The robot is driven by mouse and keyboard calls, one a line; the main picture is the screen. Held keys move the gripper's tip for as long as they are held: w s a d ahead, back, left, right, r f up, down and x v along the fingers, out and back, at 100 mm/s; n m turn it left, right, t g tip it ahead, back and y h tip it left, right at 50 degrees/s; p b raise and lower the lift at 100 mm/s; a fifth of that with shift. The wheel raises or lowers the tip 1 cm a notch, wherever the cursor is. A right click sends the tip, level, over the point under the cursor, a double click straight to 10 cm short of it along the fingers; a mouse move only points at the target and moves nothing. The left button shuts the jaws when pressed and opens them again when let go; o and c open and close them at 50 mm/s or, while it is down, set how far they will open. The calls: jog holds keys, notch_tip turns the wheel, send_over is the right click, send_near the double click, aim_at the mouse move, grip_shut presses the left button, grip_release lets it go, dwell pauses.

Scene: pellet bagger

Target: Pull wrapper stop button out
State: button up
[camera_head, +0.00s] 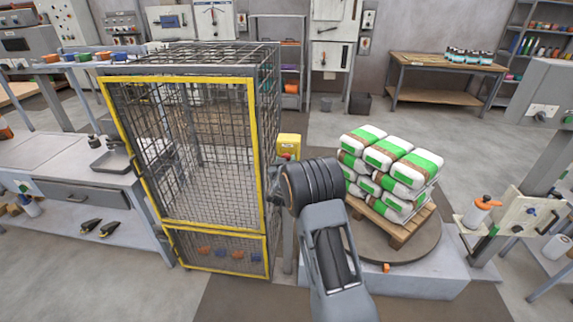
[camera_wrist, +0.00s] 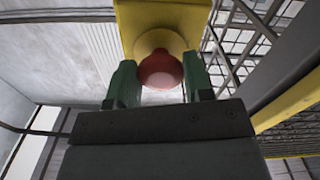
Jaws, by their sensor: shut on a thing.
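The wrapper stop button is a red mushroom head (camera_wrist: 160,70) on a yellow box (camera_wrist: 160,25) in the wrist view. My gripper (camera_wrist: 158,80) has its two green fingers on either side of the red head, shut on it. The button's stem is hidden behind the head. In the head view the yellow box (camera_head: 289,144) stands on a post just right of the wire cage. My arm and gripper (camera_head: 277,190) reach in front of it there, and most of the button is hidden.
A wire cage with a yellow-framed door (camera_head: 258,150) stands close on the left of my gripper. A pallet stacked with green-and-white bags (camera_head: 395,165) sits on a round turntable (camera_head: 440,235) to the right. A wooden workbench (camera_head: 445,63) is at the back right.

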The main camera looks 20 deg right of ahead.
jog(key=shift+f, duration=0.1)
jog(key=o, duration=1.3)
jog(key=shift+s+a, duration=0.1)
jog(key=shift+s, duration=0.05)
jog(key=b+v, duration=0.1)
jog(key=v, duration=1.3)
